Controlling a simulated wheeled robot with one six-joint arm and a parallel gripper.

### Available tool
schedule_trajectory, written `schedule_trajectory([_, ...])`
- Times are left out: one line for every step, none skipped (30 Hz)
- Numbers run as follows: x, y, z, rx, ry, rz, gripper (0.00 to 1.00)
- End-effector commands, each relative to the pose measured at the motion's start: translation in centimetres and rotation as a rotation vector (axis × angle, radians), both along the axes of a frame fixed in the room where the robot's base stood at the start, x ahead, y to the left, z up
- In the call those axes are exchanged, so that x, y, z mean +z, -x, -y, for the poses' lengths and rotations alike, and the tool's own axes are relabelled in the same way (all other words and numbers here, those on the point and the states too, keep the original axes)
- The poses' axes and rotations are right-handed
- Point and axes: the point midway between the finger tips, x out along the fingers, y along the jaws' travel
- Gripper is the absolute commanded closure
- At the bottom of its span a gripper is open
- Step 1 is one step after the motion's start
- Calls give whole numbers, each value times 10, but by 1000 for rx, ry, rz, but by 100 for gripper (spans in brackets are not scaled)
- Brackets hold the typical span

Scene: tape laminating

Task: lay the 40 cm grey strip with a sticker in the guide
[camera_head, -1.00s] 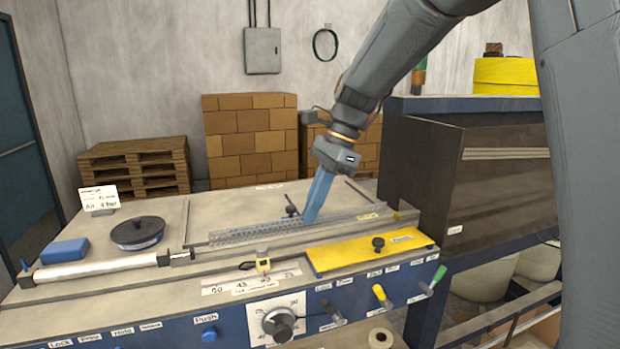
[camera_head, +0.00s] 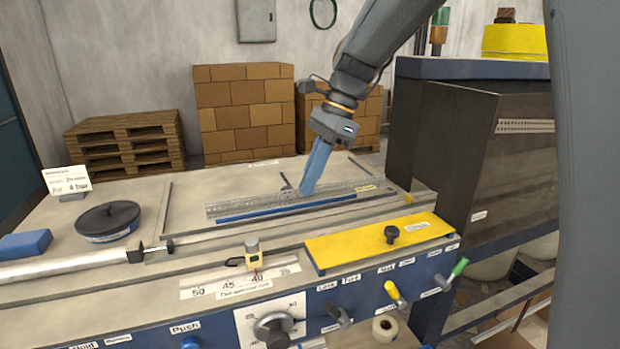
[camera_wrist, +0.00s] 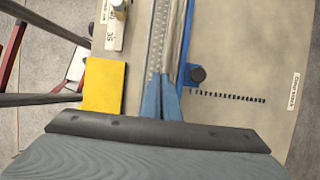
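The grey perforated strip (camera_head: 245,206) runs along the bench in the head view, with a small pale yellow label (camera_head: 367,188) at its right end. The blue bar of the guide (camera_head: 270,212) shows just below it in the picture. My gripper (camera_head: 306,191) points down at the strip's middle, and its blue fingers are close together on it. In the wrist view the fingers (camera_wrist: 162,85) meet at the perforated strip (camera_wrist: 155,45), with the blue bar (camera_wrist: 183,40) beside it. The strip looks slightly above the guide; the exact gap is unclear.
A yellow plate (camera_head: 375,242) with a black knob lies in front of the strip. A scale (camera_head: 235,282) with a small yellow stop (camera_head: 253,253) is at the front edge. A black round dish (camera_head: 108,220) stands left. A dark cabinet (camera_head: 490,150) blocks the right.

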Motion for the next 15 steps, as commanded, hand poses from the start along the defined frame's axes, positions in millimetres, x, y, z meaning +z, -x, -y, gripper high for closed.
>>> schedule_trajectory([-8,-1,0,1,0,0,100])
schedule_trajectory([-10,-1,0,1,0,0,100])
schedule_trajectory([-14,-1,-1,1,0,0,100])
schedule_trajectory([-16,-1,-1,1,0,0,100])
schedule_trajectory([-19,-1,-1,1,0,0,100])
schedule_trajectory([-22,-1,-1,1,0,0,100])
schedule_trajectory([-25,-1,-1,1,0,0,100])
schedule_trajectory([-27,-1,-1,2,0,1,100])
schedule_trajectory([-30,0,-1,2,0,-1,100])
schedule_trajectory([-32,0,-1,2,-1,-2,100])
schedule_trajectory([-34,0,-1,2,-1,-2,100])
schedule_trajectory([-37,0,-1,3,-1,-1,100])
schedule_trajectory([-39,0,-1,3,-1,-1,100])
schedule_trajectory([-40,0,-1,2,-1,0,100])
schedule_trajectory([-42,0,-1,2,-1,0,100])
